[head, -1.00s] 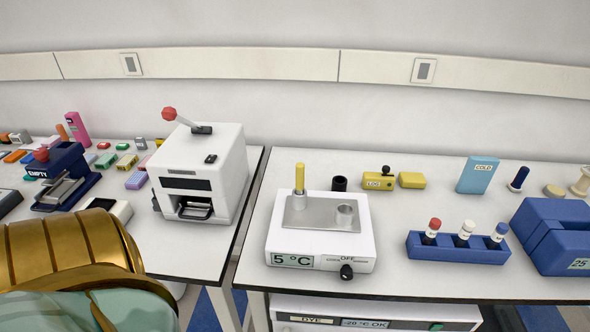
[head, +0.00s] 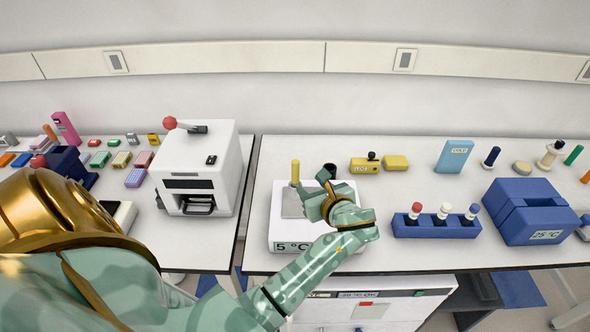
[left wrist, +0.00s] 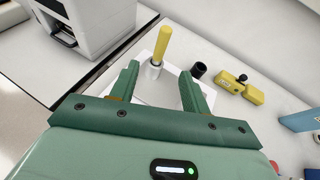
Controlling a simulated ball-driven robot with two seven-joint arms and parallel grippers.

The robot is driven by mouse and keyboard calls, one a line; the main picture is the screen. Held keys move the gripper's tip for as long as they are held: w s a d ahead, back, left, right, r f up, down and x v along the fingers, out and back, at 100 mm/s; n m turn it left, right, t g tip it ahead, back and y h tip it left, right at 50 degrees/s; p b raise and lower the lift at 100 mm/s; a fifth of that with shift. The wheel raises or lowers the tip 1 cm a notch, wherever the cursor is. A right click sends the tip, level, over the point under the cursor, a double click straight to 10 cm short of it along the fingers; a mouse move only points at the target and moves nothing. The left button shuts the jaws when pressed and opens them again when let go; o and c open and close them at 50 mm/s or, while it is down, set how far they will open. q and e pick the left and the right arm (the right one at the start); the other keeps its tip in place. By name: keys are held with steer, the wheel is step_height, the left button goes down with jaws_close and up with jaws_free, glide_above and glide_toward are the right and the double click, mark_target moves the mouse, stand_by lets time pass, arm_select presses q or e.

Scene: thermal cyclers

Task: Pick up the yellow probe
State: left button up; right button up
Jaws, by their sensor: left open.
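The yellow probe (head: 295,172) stands upright at the back left of the white 5 °C block unit (head: 284,234) on the right-hand table. In the left wrist view the yellow probe (left wrist: 162,46) rises from a metal holder, beyond and between the fingertips. My left gripper (head: 313,197) is over the unit, just right of the probe in the head view. In the left wrist view the left gripper (left wrist: 158,80) is open with nothing between its fingers. The gripper hides much of the unit's top and its knob. My right gripper is not in view.
A black cup (head: 330,170) stands just behind the gripper. Yellow blocks (head: 395,163) lie behind to the right. A blue rack (head: 436,228) with capped vials stands right of the unit. A white machine (head: 201,168) stands on the left table, across a gap.

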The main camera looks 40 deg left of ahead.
mark_target(293, 168)
arm_select(q)
steer(key=x, duration=1.1)
steer(key=b+x, duration=0.1)
steer(key=x, duration=0.4)
steer(key=shift+w, duration=0.4)
steer(key=shift+c, duration=0.4)
jaws_close()
